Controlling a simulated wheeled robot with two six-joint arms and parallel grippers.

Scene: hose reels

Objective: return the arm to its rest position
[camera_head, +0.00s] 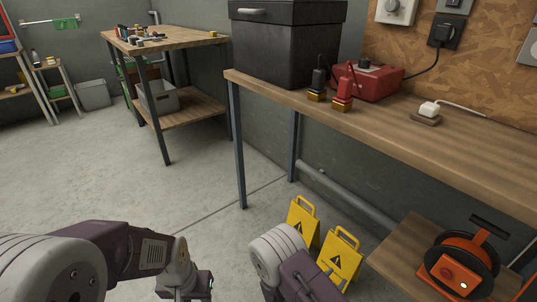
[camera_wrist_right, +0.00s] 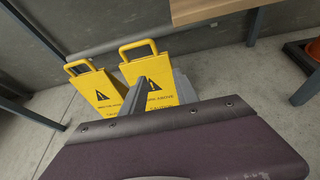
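My right arm comes in at the bottom middle of the head view, with its gripper (camera_head: 331,277) low in front of the yellow signs. In the right wrist view the two grey fingers of this gripper (camera_wrist_right: 161,85) stand apart with a yellow sign showing between them, and nothing is held. My left arm comes in from the left, bent low over the floor. Its gripper (camera_head: 186,290) is at the bottom edge and partly cut off, so its fingers cannot be made out.
Two yellow warning signs (camera_head: 340,257) stand close to my right gripper. An orange cable reel (camera_head: 459,275) sits on a low wooden shelf (camera_head: 412,236) to the right. A workbench (camera_head: 470,150) with a black box (camera_head: 282,50) and red case (camera_head: 375,82) stands above. Floor (camera_head: 90,165) at left is clear.

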